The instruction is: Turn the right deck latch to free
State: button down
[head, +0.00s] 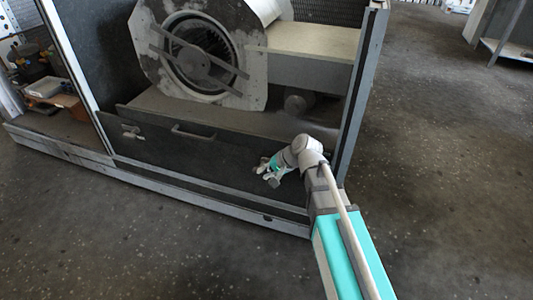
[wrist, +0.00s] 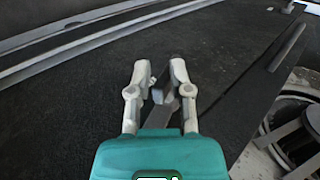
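The right deck latch shows in the wrist view as a small grey metal piece (wrist: 162,88) on the dark deck panel (wrist: 70,95). My gripper (wrist: 160,66) has its two pale fingers apart, one on each side of the latch. I cannot tell whether either finger touches it. In the head view my gripper (head: 266,173) is at the right part of the dark front panel (head: 215,160), below the blower, and it hides the latch there. The left latch (head: 131,131) is a small pale fitting near the panel's left end.
A bar handle (head: 193,133) sits on the panel between the latches. The blower housing (head: 254,85) stands behind and above. A grey frame post (head: 358,95) rises close to my arm on the right. Open floor (head: 180,255) lies in front.

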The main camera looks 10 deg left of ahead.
jog(key=shift+s+d, duration=0.1)
jog(key=shift+s, duration=0.25)
jog(key=shift+s+a+f+h+p, duration=0.1)
jog(key=shift+a+f+h+p, duration=0.25)
jog(key=shift+h, duration=0.25)
jog(key=a+n+h+p, duration=0.1)
jog(key=h, duration=0.2)
jog(key=a+r+n+t+h+p, duration=0.1)
jog(key=h+p, duration=0.1)
jog(key=h, duration=0.1)
jog(key=r+h+p, duration=0.1)
jog(key=h, duration=0.2)
jog(key=shift+s+a+n+t+p, duration=0.2)
jog(key=shift+a+n+t+p, duration=0.1)
jog(key=shift+a+n, duration=0.1)
notch_tip(320, 180, up, 12)
jog(key=t+h+p, duration=0.3)
jog(key=t+h, duration=0.3)
send_over(254, 171)
jog(key=s+a, duration=0.3)
jog(key=a, duration=0.2)
jog(key=shift+w+d+f+n, duration=0.15)
jog(key=shift+d+f+n, duration=0.05)
jog(key=shift+n, duration=0.1)
jog(key=shift+w+f, duration=0.1)
